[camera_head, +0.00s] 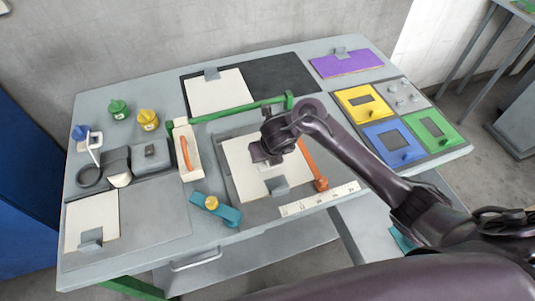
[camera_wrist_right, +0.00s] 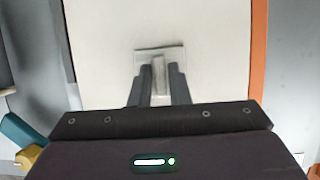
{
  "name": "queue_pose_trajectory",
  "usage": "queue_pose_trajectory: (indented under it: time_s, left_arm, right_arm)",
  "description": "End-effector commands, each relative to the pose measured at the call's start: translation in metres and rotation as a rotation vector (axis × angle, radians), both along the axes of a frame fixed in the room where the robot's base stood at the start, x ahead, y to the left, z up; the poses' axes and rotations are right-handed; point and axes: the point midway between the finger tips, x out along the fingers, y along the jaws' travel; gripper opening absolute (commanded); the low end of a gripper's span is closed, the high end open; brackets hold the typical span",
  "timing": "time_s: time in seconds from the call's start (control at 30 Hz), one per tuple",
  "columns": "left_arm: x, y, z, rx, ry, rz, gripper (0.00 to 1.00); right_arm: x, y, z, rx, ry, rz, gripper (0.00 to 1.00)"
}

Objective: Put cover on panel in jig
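The jig (camera_head: 228,135) is a grey base on the table with a large off-white panel (camera_head: 243,170) lying in it. A grey clip (camera_head: 276,186) sits at the panel's front edge. My right gripper (camera_head: 262,157) is over the middle of the panel, pointing down. In the head view the cover is mostly hidden by the gripper. My left gripper is not in view.
An orange bar (camera_head: 311,163) runs along the jig's right side, a white ruler (camera_head: 320,198) in front. A teal block with a yellow knob (camera_head: 216,209) stands front left. A green bar (camera_head: 240,109) crosses behind. Coloured plates (camera_head: 387,140) lie at the right.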

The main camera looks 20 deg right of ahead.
Motion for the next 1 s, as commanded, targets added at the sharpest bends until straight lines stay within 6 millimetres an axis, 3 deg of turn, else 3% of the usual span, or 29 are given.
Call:
queue_pose_trajectory:
  time_s: [0.13,0.47,0.67,0.8,1.0]
  left_arm:
    - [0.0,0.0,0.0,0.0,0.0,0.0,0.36]
    - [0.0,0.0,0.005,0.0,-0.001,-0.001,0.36]
    - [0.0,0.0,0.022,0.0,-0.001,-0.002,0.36]
    - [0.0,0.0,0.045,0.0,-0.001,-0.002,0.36]
    - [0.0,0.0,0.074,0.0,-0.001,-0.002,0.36]
  right_arm:
    - [0.0,0.0,0.0,0.0,0.0,0.0,0.33]
    - [0.0,0.0,0.005,0.001,0.0,0.0,0.33]
    - [-0.011,0.0,0.037,0.001,-0.003,0.003,0.33]
    - [-0.023,-0.001,0.069,-0.003,-0.002,0.002,0.33]
    - [-0.035,-0.002,0.097,-0.004,-0.001,0.001,0.33]
